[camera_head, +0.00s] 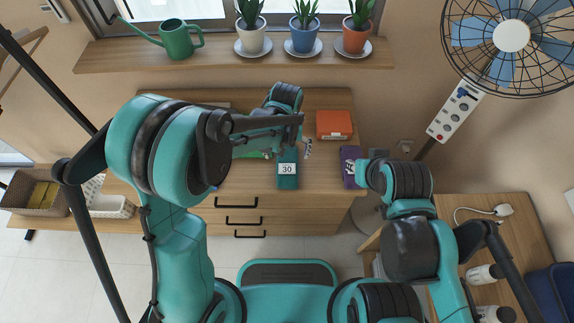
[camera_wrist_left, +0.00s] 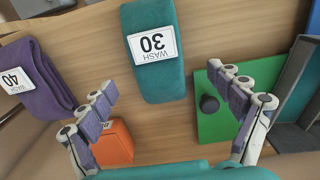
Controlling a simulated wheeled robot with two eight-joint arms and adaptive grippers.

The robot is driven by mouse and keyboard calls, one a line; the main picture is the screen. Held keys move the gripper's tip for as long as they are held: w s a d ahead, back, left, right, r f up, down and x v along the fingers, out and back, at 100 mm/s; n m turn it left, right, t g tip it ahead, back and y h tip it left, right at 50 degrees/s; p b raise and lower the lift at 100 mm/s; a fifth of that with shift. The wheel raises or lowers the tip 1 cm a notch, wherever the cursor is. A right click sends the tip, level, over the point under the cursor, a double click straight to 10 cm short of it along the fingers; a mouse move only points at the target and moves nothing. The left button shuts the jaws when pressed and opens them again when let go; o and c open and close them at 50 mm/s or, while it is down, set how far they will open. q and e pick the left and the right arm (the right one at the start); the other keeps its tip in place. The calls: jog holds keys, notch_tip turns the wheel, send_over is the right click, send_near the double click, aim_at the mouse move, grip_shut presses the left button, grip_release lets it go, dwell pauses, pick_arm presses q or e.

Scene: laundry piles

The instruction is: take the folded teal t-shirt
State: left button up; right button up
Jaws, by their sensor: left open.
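The folded teal t-shirt (camera_head: 287,180) lies on the wooden dresser top, a white "30" label on it. In the left wrist view the t-shirt (camera_wrist_left: 158,82) is a long teal bundle, its label reading "WASH 30" upside down. My left gripper (camera_head: 307,148) is above the dresser by the t-shirt's far end. In its wrist view the left gripper's fingers (camera_wrist_left: 163,88) are spread wide and empty, with the t-shirt's near end between and beyond the tips.
A purple folded garment (camera_head: 349,167) labelled "40" (camera_wrist_left: 35,80) lies right of the t-shirt in the head view. An orange box-like item (camera_head: 334,124) is behind it. A green panel with a black knob (camera_wrist_left: 215,118) lies on the t-shirt's other side. Potted plants stand on the sill.

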aim_at(287, 161)
pick_arm(q)
jog(key=f+b, duration=0.1)
jog(key=f, duration=0.2)
jog(key=f+b, duration=0.1)
jog(key=f, duration=0.1)
jog(key=shift+s+f+b, duration=0.2)
jog(key=shift+s+b, duration=0.05)
jog(key=shift+b, duration=0.05)
jog(key=shift+r, duration=0.1)
jog(key=shift+c, duration=1.2)
jog(key=c, duration=1.1)
